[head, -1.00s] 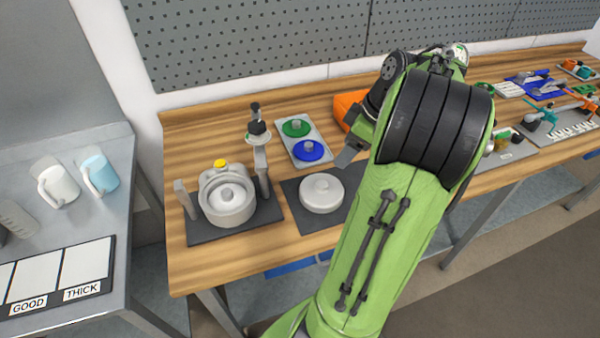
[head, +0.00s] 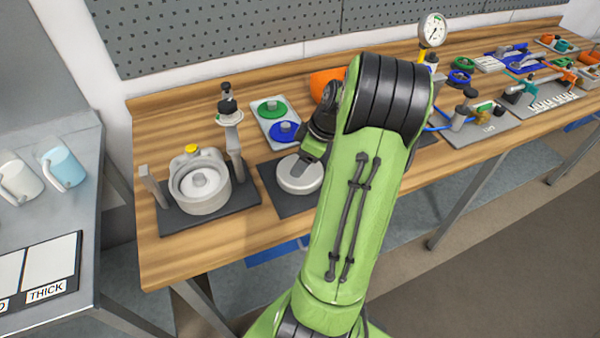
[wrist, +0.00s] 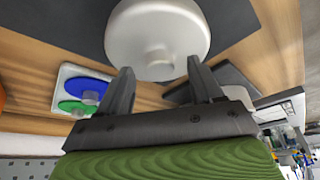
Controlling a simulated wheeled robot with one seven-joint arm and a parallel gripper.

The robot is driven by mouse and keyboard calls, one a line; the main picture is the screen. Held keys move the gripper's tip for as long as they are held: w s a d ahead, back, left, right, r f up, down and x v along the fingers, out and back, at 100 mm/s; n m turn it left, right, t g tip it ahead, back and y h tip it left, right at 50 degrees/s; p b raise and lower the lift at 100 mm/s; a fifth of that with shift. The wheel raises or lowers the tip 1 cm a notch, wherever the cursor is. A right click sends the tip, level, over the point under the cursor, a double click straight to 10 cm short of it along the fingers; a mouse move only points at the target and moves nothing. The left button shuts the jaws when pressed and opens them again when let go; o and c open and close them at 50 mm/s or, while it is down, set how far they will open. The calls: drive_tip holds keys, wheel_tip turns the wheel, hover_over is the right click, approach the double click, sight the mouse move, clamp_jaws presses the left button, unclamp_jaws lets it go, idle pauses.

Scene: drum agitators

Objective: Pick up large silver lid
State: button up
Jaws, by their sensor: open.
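The large silver lid (head: 299,175) is a round, pale grey disc on a dark mat on the wooden bench. In the wrist view the lid (wrist: 158,35) has a central knob (wrist: 158,62) that faces my gripper. My gripper (wrist: 157,75) is open, and its two fingertips lie on either side of the knob's line, just short of or beside the lid. I cannot tell whether they touch it. In the head view my arm covers the lid's right side, and the fingers are mostly hidden.
A grey pot (head: 200,186) with a clamp stands left of the lid on its own mat. A tray (head: 266,117) with a green and a blue disc lies behind. An orange object (head: 327,84) is behind my arm. A gauge (head: 432,30) and valves stand to the right.

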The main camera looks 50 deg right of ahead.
drive_tip(key=shift+w+f, duration=0.1)
drive_tip(key=shift+f, duration=0.2)
drive_tip(key=shift+r, duration=0.1)
clamp_jaws()
